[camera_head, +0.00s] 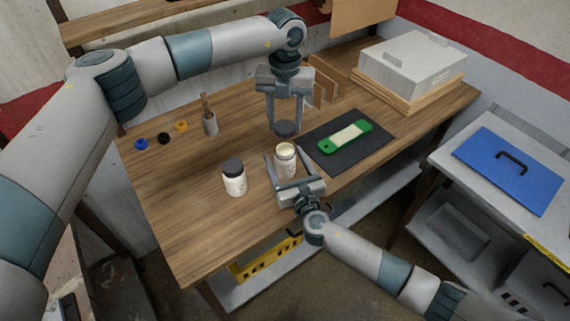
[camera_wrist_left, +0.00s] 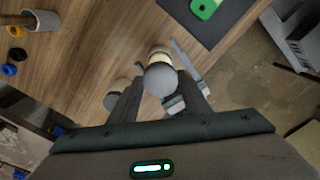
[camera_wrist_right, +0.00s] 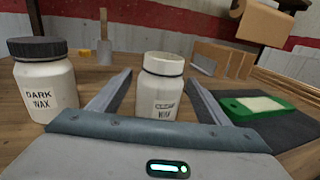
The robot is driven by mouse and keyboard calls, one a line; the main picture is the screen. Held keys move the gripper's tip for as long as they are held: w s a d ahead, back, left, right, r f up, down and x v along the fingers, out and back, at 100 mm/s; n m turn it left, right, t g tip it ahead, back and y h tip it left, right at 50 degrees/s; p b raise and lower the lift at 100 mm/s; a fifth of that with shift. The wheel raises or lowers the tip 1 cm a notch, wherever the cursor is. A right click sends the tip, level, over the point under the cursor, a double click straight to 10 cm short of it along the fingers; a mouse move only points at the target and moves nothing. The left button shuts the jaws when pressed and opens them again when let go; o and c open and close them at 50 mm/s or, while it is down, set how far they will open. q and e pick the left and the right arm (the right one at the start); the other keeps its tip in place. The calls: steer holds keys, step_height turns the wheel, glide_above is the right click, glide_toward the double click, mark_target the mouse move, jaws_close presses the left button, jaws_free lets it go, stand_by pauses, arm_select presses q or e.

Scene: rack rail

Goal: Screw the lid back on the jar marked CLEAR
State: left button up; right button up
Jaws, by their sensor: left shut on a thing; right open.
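The jar marked CLEAR WAX (camera_wrist_right: 160,90) stands upright and open on the wooden table; it also shows in the head view (camera_head: 285,160). My right gripper (camera_head: 283,160) is open, with its fingers on either side of this jar; they also show in the right wrist view (camera_wrist_right: 158,92). My left gripper (camera_head: 286,125) is shut on a dark grey lid (camera_head: 285,129) and holds it above the open jar. In the left wrist view the lid (camera_wrist_left: 160,80) covers part of the jar below. A second jar, marked DARK WAX (camera_wrist_right: 45,90), stands to the left with its dark lid on.
A black mat (camera_head: 345,159) with a green-framed object (camera_head: 345,136) lies right of the CLEAR jar. A brush pot (camera_head: 210,124) and small coloured rings (camera_head: 181,126) stand at the back left. The table's front left (camera_head: 190,220) is clear.

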steer(key=c, duration=1.6)
arm_select(q)
glide_above(285, 151)
steer(key=shift+f, duration=2.5)
steer(key=shift+f, duration=0.15)
steer(key=shift+f, duration=0.75)
steer(key=shift+f, duration=0.55)
